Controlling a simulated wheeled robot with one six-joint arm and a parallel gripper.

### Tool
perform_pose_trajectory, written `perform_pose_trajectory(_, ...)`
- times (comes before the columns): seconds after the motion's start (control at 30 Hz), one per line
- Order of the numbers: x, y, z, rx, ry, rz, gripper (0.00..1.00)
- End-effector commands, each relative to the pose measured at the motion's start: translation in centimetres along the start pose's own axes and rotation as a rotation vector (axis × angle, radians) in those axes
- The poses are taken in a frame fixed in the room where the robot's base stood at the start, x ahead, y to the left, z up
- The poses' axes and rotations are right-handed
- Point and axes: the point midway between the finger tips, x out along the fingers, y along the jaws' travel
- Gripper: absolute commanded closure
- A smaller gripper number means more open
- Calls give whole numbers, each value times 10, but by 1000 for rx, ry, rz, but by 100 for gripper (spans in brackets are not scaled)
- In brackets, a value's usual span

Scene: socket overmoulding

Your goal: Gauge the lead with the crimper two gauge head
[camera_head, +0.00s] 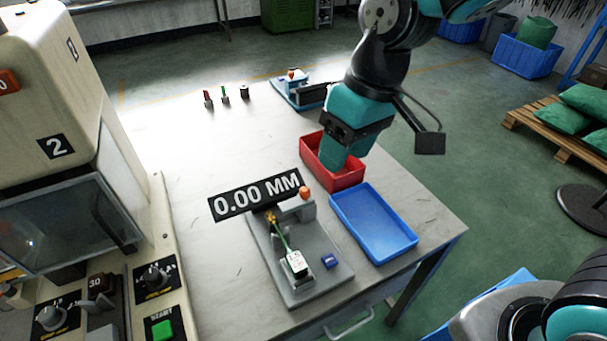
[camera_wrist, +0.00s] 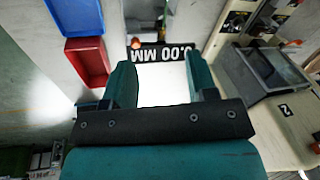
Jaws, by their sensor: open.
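A gauge stand (camera_head: 322,285) with a grey base plate sits on the table's front half. Its black display (camera_head: 256,195) reads 0.00 MM; it also shows upside down in the wrist view (camera_wrist: 165,53). An orange knob (camera_head: 305,193) stands beside the display. The lead lies on the stand: a white block (camera_head: 297,262) with a green wire (camera_head: 282,238) running to a gold-coloured end (camera_head: 271,217) below the display. My gripper (camera_head: 335,160) is over the red tray, beyond the stand. In the wrist view my gripper (camera_wrist: 160,85) has its fingers apart with nothing between them.
A red tray (camera_head: 352,181) and a blue tray (camera_head: 378,222) stand along the table's right side. A cream machine marked 2 (camera_head: 85,125) fills the left. A blue-based device (camera_head: 283,97) and small upright pieces (camera_head: 225,92) stand at the back. The table's middle left is clear.

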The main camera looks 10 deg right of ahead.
Motion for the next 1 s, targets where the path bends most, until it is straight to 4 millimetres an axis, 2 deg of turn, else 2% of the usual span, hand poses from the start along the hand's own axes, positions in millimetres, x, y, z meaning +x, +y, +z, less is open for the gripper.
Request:
perform_pose_trajectory(0.03, -11, 5, -25, 5, -27, 23, 48)
perform_pose_trajectory(0.1, -5, 16, -52, 15, -50, 61, 48)
perform_pose_trajectory(0.2, 10, 29, -83, 21, -78, 112, 48)
perform_pose_trajectory(0.33, 31, 41, -107, 26, -106, 163, 48)
perform_pose_trajectory(0.47, 44, 47, -118, 27, -118, 191, 48)
perform_pose_trajectory(0.67, 62, 52, -118, 28, -123, 197, 48)
perform_pose_trajectory(0.77, 79, 55, -114, 28, -125, 196, 48)
perform_pose_trajectory(1.0, 132, 65, -107, 29, -126, 195, 48)
